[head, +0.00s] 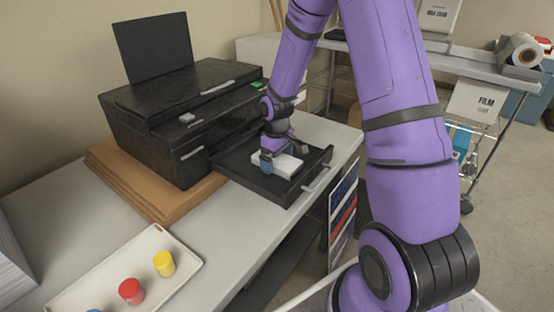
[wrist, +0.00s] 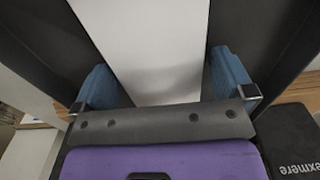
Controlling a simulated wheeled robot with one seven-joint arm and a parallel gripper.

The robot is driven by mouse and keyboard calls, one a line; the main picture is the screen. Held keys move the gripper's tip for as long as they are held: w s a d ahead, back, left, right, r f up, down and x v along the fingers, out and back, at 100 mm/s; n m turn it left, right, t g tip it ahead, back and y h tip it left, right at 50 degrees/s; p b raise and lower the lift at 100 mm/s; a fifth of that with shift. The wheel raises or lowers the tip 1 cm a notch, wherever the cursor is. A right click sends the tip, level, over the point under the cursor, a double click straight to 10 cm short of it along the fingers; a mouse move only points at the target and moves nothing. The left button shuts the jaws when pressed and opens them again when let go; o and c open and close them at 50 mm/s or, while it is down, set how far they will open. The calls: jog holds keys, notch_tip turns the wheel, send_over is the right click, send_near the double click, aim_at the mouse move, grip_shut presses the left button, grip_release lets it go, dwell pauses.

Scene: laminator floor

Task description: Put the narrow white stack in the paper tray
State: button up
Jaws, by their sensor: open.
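The narrow white stack (head: 283,166) lies in the black paper tray (head: 275,189), which is pulled out from the front of the black printer (head: 180,115). In the wrist view the white stack (wrist: 155,45) runs up between the fingers, with dark tray surface (wrist: 240,30) on both sides. My gripper (head: 276,158) is low over the tray, with its fingers at the stack's near end. In the wrist view my gripper (wrist: 165,85) is open, its blue fingers on either side of the stack with gaps showing. The stack's far end is out of the wrist view.
The printer stands on a wooden board (head: 145,185) on the grey table (head: 85,215). A cream tray (head: 195,262) with a yellow pot (head: 164,263) and a red pot (head: 131,291) is at the front. A cart with a film box (head: 478,103) stands at the back right.

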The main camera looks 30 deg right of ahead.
aim_at(277, 158)
notch_tip(277, 158, up, 12)
jog(key=s+a+r+m+t, duration=0.1)
jog(key=s+a+r, duration=0.1)
jog(key=s+r, duration=0.5)
jog(key=s+a+r+m+t, duration=0.1)
jog(key=s+a+r+t, duration=0.15)
jog(key=s+r, duration=0.45)
jog(key=s+a+r+m+t, duration=0.1)
jog(key=s+r, duration=0.2)
jog(key=s, duration=0.4)
jog(key=s+a+r+m, duration=0.1)
jog(key=s+a+r, duration=0.1)
jog(key=s, duration=0.4)
jog(key=shift+s+r+t, duration=0.35)
jog(key=shift+r, duration=0.45)
